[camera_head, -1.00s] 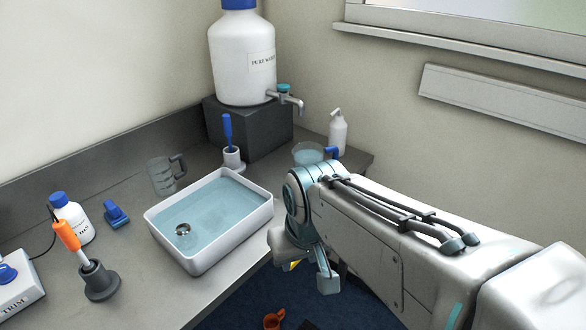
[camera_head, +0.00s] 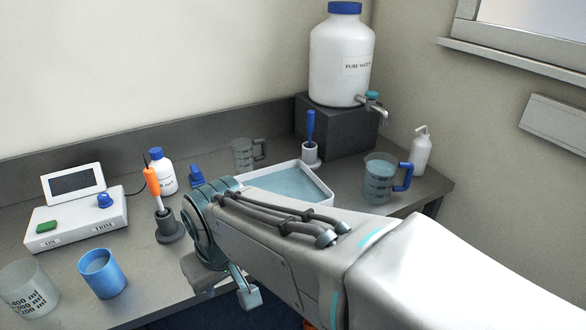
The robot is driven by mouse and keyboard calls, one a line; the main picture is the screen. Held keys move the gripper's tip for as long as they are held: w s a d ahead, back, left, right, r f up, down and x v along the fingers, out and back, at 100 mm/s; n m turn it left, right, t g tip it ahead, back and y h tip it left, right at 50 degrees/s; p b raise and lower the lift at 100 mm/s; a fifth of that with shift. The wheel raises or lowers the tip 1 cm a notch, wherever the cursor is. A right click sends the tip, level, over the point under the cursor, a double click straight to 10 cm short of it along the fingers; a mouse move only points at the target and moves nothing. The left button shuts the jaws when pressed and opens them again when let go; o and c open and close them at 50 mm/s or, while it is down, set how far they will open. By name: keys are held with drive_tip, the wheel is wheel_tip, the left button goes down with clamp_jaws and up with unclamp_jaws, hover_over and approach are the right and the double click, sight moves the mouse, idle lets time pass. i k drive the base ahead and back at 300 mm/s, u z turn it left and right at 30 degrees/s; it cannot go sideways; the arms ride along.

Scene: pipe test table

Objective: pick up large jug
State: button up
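Several measuring vessels stand on the grey bench, and I cannot tell for sure which is the large jug. A clear jug with a blue handle (camera_head: 379,180) stands at the right, with bluish water in it. A smaller-looking grey jug with a dark handle (camera_head: 244,154) stands behind the white tray. A clear vessel with ml marks (camera_head: 28,288) is at the lower left, cut by the picture edge.
My arm covers part of the water-filled white tray (camera_head: 318,188). A blue cup (camera_head: 102,274), a device with a screen (camera_head: 78,220) and an orange-handled tool in a stand (camera_head: 152,182) are at left. The pure water bottle (camera_head: 340,50) stands on a dark block.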

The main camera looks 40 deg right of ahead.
sight(380, 170)
drive_tip(key=u, duration=1.35)
drive_tip(key=k, duration=1.5)
drive_tip(key=z, duration=1.85)
drive_tip(key=i, duration=0.5)
